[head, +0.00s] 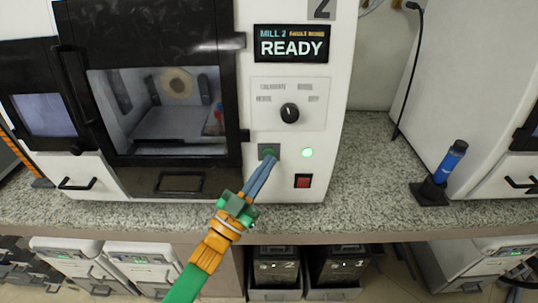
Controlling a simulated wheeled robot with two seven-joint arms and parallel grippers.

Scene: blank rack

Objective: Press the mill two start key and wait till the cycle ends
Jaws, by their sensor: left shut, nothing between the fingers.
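Mill two (340,70) is a white machine with a dark door (160,35) shut over a window into its chamber. Its display (291,43) reads "MILL 2" and "READY". Below are a black dial (290,113), a dark green start key (268,151), a lit green lamp (307,153) and a red key (303,181). My left gripper (270,163) is shut and empty, its blue-grey fingertips just at the lower edge of the start key. I cannot tell whether they touch it. My right gripper is not in view.
A speckled counter (366,165) carries the mill. A blue-handled tool (449,162) stands in a black holder at right, beside another white machine (475,70). Several white units and dark bins (276,268) stand below the counter.

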